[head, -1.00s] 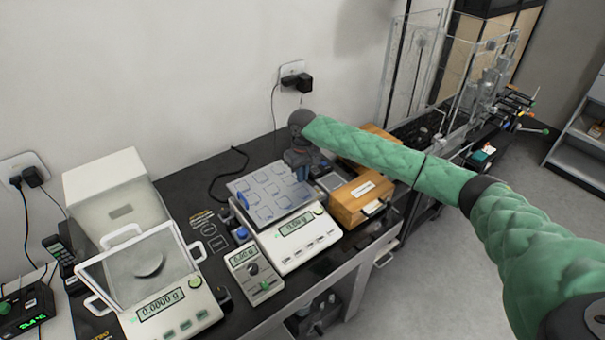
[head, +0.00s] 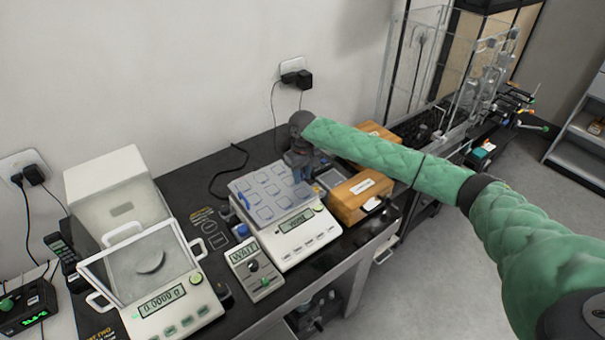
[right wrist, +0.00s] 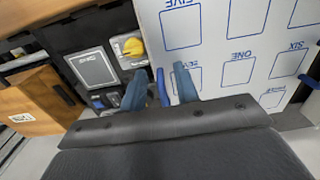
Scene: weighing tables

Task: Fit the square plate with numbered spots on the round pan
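The square plate (head: 268,193), pale with blue outlined spots, lies on top of the white balance (head: 296,241) and appears level. The round pan is hidden beneath it. In the right wrist view the plate (right wrist: 240,50) fills the upper right, with spots lettered with number words. My right gripper (head: 303,176) is at the plate's far right edge in the head view. In the wrist view its fingers (right wrist: 160,88) are apart, with an upright blue tab (right wrist: 162,87) between them and visible gaps on both sides. My left gripper is out of view.
A small display box (head: 254,268) reading WAIT stands in front of the plate. A balance with an open-framed shield (head: 148,262) is at left. Wooden boxes (head: 362,196) stand right of the plate, close to my right gripper.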

